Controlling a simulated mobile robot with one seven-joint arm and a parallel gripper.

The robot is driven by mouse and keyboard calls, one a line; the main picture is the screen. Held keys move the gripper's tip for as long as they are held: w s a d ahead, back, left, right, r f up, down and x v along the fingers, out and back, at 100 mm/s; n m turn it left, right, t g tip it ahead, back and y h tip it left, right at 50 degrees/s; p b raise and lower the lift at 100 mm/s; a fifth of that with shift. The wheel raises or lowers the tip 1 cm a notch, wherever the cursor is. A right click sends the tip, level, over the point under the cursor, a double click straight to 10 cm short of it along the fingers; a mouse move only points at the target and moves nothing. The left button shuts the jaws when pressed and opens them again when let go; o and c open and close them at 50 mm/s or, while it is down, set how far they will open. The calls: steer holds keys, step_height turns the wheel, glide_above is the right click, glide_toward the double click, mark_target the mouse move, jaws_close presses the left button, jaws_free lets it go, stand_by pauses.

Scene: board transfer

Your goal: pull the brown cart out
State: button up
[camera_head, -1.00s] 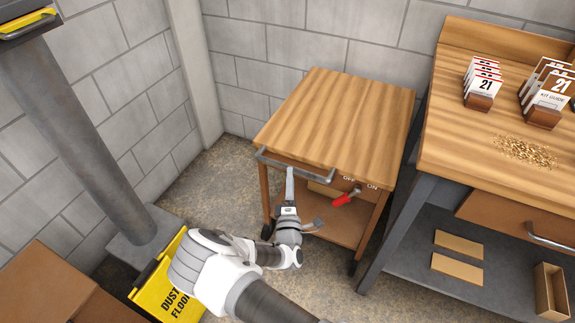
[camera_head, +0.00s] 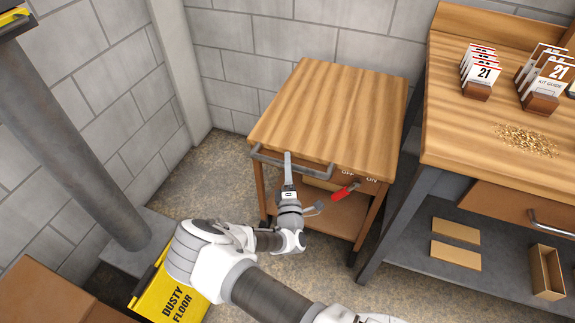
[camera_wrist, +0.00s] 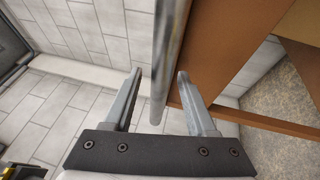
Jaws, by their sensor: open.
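The brown cart (camera_head: 330,105) has a striped wooden top, wooden legs and a lower shelf, and stands against the block wall. A grey bar handle (camera_head: 312,168) runs along its front edge. A red lever (camera_head: 345,191) with OFF and ON labels sits on its front, below the top. My gripper (camera_head: 287,158) is at the handle, left of its middle. In the wrist view the handle bar (camera_wrist: 167,60) passes between the two open fingers of my gripper (camera_wrist: 158,95), with gaps on both sides. The cart's brown side (camera_wrist: 215,50) shows behind the right finger.
A workbench (camera_head: 440,140) with card holders (camera_head: 478,85) and wood chips (camera_head: 526,140) stands close on the cart's right. A yellow "dusty floor" sign (camera_head: 172,297) and cardboard box (camera_head: 55,290) are at lower left, near a grey column (camera_head: 75,130). Floor left of the cart is clear.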

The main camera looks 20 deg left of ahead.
jaws_close()
stand_by(1.4)
